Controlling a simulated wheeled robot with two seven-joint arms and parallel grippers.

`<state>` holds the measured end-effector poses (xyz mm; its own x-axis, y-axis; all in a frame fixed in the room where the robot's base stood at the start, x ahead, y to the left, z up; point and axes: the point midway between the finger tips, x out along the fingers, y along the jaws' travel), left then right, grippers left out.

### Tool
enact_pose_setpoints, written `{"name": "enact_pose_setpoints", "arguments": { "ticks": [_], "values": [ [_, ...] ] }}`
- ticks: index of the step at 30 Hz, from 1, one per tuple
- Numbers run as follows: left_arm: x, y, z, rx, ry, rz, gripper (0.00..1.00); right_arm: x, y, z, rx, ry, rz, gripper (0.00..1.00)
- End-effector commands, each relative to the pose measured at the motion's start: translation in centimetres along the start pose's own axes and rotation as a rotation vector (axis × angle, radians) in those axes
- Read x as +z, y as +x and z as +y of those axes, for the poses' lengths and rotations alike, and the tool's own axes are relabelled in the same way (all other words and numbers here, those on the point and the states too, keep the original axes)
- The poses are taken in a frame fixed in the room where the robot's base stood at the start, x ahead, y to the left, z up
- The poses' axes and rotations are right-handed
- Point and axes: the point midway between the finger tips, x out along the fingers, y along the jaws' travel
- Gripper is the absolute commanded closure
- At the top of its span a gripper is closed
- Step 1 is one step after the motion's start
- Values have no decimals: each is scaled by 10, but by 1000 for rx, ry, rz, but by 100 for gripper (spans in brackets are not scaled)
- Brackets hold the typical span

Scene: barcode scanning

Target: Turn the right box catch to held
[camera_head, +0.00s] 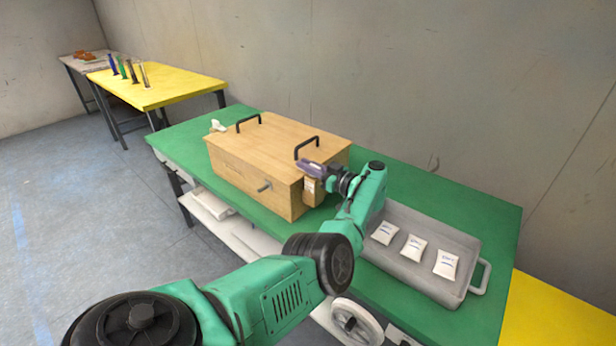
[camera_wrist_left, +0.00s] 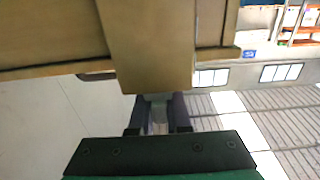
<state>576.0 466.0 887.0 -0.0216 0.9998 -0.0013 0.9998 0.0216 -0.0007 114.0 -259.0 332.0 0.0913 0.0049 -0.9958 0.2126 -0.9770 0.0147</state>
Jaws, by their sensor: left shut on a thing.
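A wooden box (camera_head: 240,168) with two black handles stands on the green table (camera_head: 440,190). A small wooden piece, which looks like the right box catch (camera_head: 312,192), is at the box's right end. My left gripper (camera_head: 308,168) is at that end, its fingers close to the catch. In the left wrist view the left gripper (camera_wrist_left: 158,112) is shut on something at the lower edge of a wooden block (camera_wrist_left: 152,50). The block hides the fingertips, so the catch's exact angle cannot be told. My right gripper is not in view.
A grey tray (camera_head: 482,274) with three white packets lies right of my left arm. A yellow table (camera_head: 180,88) with several tubes stands behind left.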

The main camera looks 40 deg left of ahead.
Motion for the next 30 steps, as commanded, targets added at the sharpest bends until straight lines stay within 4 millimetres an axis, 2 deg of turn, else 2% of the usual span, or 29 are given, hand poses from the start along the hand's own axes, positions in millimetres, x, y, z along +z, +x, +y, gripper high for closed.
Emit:
{"name": "enact_pose_setpoints", "arguments": {
  "ticks": [3, 14, 15, 17, 26, 30],
  "values": [
    [-1, 1, 0, -13, -1, 3, 100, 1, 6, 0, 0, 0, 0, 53],
    [-3, 1, 0, -17, -2, 4, 100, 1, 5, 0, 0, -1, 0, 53],
    [-3, 1, 0, -17, -2, 4, 77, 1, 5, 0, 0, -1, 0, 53],
    [-3, 1, 0, -17, -2, 4, 55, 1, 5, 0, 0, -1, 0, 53],
    [-1, 0, 0, -15, -1, 2, 55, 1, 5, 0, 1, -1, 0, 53],
    [-1, -13, 1, -13, -1, 1, 55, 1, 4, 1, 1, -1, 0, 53]
  ]
}}
